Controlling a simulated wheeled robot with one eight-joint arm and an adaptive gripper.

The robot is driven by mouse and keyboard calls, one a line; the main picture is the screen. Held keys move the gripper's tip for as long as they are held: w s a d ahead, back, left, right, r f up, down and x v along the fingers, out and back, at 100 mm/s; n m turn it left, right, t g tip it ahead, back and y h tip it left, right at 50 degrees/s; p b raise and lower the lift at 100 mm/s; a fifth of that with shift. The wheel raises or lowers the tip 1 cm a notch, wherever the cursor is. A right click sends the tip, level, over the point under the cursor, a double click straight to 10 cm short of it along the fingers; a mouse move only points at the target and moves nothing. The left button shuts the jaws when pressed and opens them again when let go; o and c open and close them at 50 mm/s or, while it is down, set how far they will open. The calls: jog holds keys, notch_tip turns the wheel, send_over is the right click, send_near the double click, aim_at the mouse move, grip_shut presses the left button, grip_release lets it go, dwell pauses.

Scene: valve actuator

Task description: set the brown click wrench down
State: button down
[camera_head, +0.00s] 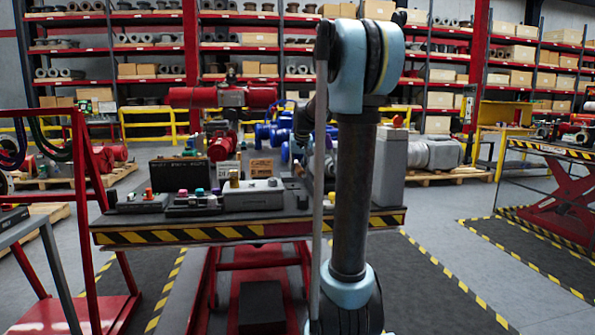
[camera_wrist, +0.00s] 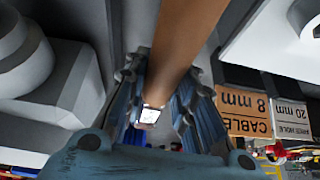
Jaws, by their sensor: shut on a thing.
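In the wrist view the brown click wrench (camera_wrist: 186,38) runs from the top edge down between the blue-grey ribbed fingers of my gripper (camera_wrist: 160,95). The fingers are shut on it. A small pale face with a metal rim shows at its near end. In the head view I cannot make out the wrench; my own arm covers the middle of the picture and hides much of what lies behind it. The worktable (camera_head: 180,235), with a yellow and black striped front edge, stands beyond the arm.
A grey box (camera_head: 254,195) and small parts with coloured knobs (camera_head: 195,199) crowd the tabletop's left and middle. A tall grey block (camera_head: 390,165) stands at its right.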

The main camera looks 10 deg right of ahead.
aim_at(300, 166)
jog(key=shift+f, duration=0.1)
jog(key=shift+f, duration=2.8)
jog(key=shift+s+f, duration=0.1)
jog(key=shift+f, duration=0.95)
jog(key=c, duration=1.2)
grip_release()
jog(key=shift+c, duration=0.2)
jog(key=v, duration=1.2)
jog(key=shift+f, duration=0.1)
